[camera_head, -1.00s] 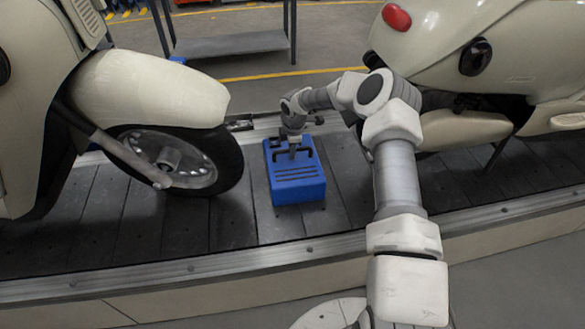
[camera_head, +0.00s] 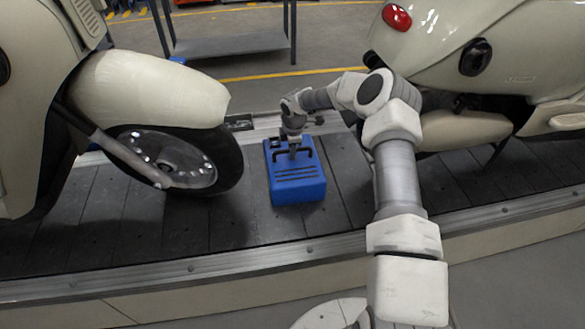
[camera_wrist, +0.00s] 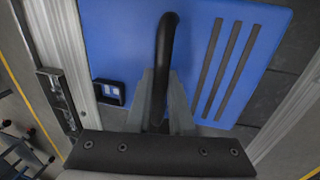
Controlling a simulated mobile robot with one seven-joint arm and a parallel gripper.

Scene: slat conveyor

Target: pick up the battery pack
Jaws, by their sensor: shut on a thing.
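The battery pack (camera_head: 297,185) is a blue box with a black handle and dark grooves on top. It stands upright on the conveyor slats between two cream scooters. My gripper (camera_head: 293,154) is over its far part with the fingers down at the handle. In the wrist view, the grey fingers of my gripper (camera_wrist: 161,98) are closed around the black handle (camera_wrist: 166,42). The blue top of the pack (camera_wrist: 122,35) fills much of that view, with a small dark square fitting on it. The pack appears to rest on the slats.
A scooter's front wheel (camera_head: 180,160) stands close to the left of the pack. Another scooter (camera_head: 480,50) is behind my arm at the right. Metal rails (camera_head: 230,258) edge the conveyor. A grey shelf table (camera_head: 230,45) stands beyond it. Bare slats lie in front of the pack.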

